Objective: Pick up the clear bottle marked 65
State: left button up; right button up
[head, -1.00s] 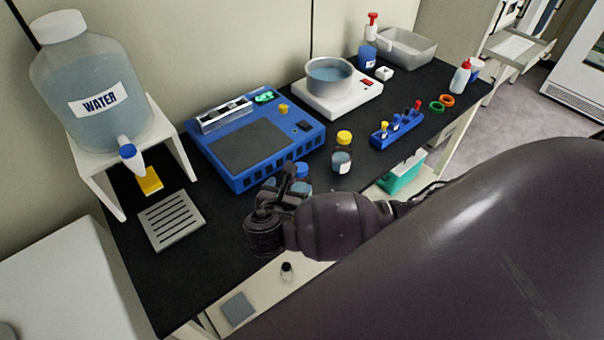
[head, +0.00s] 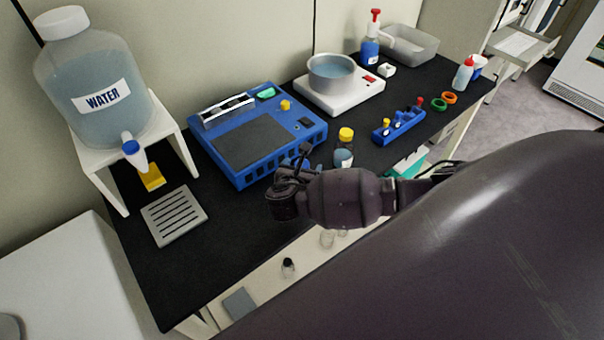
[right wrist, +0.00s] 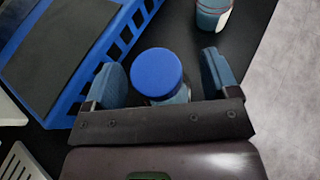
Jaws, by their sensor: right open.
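A clear bottle with a blue cap (right wrist: 157,73) stands between the two fingers of my right gripper (right wrist: 164,78) in the right wrist view. The fingers are open, one on each side of the cap, with a gap visible at the right. Any marking on this bottle is hidden. In the head view my right gripper (head: 300,160) is at the bench in front of the blue device and covers most of the bottle. A second clear bottle with a yellow cap (head: 345,150) stands just to its right; its label is too small to read. My left gripper is not in view.
The blue device (head: 255,140) stands close behind the gripper. A blue rack (head: 398,127), a hotplate with a pot (head: 335,85) and a water jug (head: 100,95) are also on the black bench (head: 180,275).

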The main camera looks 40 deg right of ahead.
jog(key=c, duration=1.3)
jog(key=shift+c, duration=0.2)
